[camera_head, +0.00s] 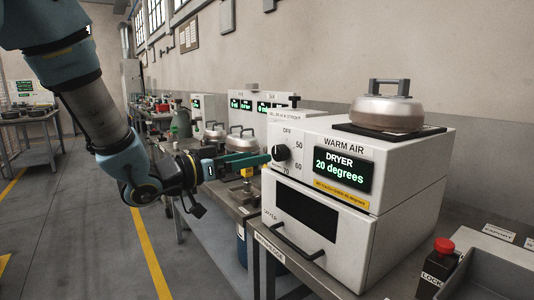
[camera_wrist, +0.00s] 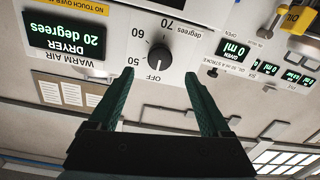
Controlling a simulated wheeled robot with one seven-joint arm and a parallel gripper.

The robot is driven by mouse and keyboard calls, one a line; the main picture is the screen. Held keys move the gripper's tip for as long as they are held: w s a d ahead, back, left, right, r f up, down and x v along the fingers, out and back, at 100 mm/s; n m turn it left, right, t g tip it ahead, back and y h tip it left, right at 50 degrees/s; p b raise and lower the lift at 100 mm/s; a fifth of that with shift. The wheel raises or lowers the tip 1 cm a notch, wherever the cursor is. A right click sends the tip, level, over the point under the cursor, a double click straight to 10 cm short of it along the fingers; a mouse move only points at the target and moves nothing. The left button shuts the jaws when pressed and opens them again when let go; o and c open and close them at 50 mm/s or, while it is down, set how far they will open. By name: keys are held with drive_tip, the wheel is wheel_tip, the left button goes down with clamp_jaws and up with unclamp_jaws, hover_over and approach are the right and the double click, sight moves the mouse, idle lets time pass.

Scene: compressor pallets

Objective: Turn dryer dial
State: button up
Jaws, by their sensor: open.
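The dryer (camera_head: 410,165) is a white box on the bench with a display (camera_head: 342,175) reading 20 degrees. Its black dial (camera_head: 281,152) is on the front left, with a scale marked OFF, 50, 60 and 70. In the wrist view the dial (camera_wrist: 159,55) shows upside down, with its light pointer mark toward OFF. My gripper (camera_head: 262,160) is beside the dial in the head view. In the wrist view its two green fingers (camera_wrist: 155,90) are open on either side below the dial, with nothing between them. I cannot tell whether a finger touches the panel.
A lidded metal pot (camera_head: 386,108) sits on a black plate on top of the dryer. A dark-windowed door with a handle (camera_head: 305,243) is below. A red button box (camera_head: 438,265) stands at the front right. More equipment (camera_head: 255,100) lines the bench behind.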

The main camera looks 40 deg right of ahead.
sight(276, 153)
drive_tip(key=d+p, duration=0.1)
drive_tip(key=d, duration=0.6)
drive_tip(key=shift+s, duration=0.2)
clamp_jaws()
idle(0.4)
